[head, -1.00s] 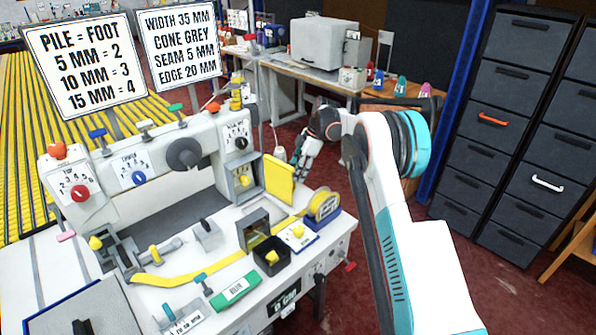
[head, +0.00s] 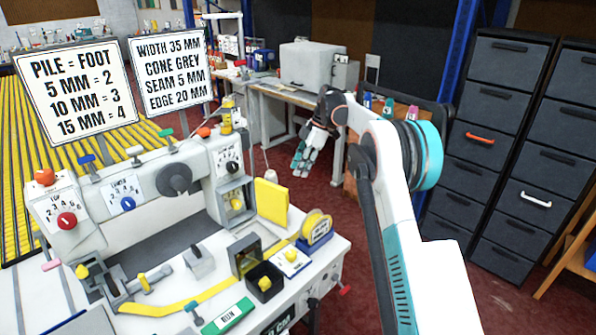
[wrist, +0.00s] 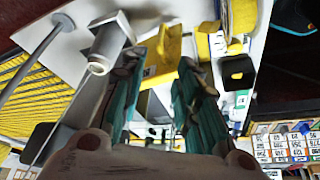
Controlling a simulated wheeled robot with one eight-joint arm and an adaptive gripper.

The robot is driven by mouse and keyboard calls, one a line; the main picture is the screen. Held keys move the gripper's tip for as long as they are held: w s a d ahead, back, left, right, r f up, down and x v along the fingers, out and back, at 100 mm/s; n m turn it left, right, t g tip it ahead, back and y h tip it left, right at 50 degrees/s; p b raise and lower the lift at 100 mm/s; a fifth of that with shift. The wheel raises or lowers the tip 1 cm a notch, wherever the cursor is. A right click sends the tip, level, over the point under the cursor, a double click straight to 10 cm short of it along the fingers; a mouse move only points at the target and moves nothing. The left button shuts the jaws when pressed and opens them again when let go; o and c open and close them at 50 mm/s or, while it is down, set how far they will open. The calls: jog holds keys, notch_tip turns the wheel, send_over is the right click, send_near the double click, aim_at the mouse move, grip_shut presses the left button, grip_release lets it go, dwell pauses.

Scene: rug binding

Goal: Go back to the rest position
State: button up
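My gripper (head: 306,160) hangs at the end of my white and teal arm, in the air to the right of the binding machine (head: 165,180). In the wrist view its two teal fingers (wrist: 163,75) stand apart with a gap between them, and I see nothing held. In the head view it is above and clear of the yellow block (head: 271,201) at the machine's right end. The rest position itself is not marked in any view.
The white worktable (head: 205,283) carries a yellow tape roll (head: 317,225), a black box (head: 264,281) and a green label block (head: 228,316). Dark drawer cabinets (head: 492,150) stand at the right. A back bench (head: 275,88) holds a grey box. Red floor (head: 330,200) lies open between.

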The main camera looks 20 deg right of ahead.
jog(key=s+a+r+m+t+h, duration=0.1)
jog(key=s+a+r+m+t, duration=0.1)
jog(key=s+r+m, duration=0.55)
jog(key=s+a+r+m+t+h, duration=0.1)
jog(key=s+a+r+m, duration=0.1)
jog(key=s+r, duration=0.95)
jog(key=s+f+m+t+h, duration=0.1)
jog(key=s+f+m, duration=0.3)
jog(key=s, duration=1.1)
jog(key=s+f+m+t+h, duration=0.1)
jog(key=s+f+m+t, duration=0.2)
jog(key=s+f, duration=0.4)
jog(key=s+m, duration=0.1)
jog(key=s, duration=0.7)
jog(key=shift+a, duration=0.2)
